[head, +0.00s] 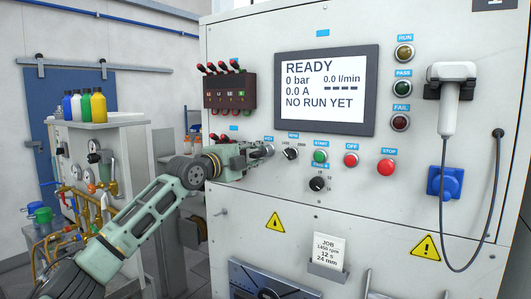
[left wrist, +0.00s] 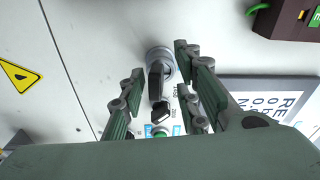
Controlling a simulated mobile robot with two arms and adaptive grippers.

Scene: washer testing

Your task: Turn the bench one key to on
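The bench one key switch (head: 268,151) is at the left end of the row of controls on the panel, partly hidden by my left gripper. In the left wrist view the key (left wrist: 155,82) is a black grip on a round silver collar. My left gripper (head: 257,152) is in front of the panel at the key. In the left wrist view its fingers (left wrist: 160,72) are apart, one on each side of the key, with visible gaps. Whether the tips touch the panel I cannot tell. My right gripper is not in view.
A black selector knob (head: 290,153), green start button (head: 320,156) and red buttons sit to the right of the key. The screen (head: 327,88) reads READY. A black block with red-tipped levers (head: 230,92) sticks out above my left gripper.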

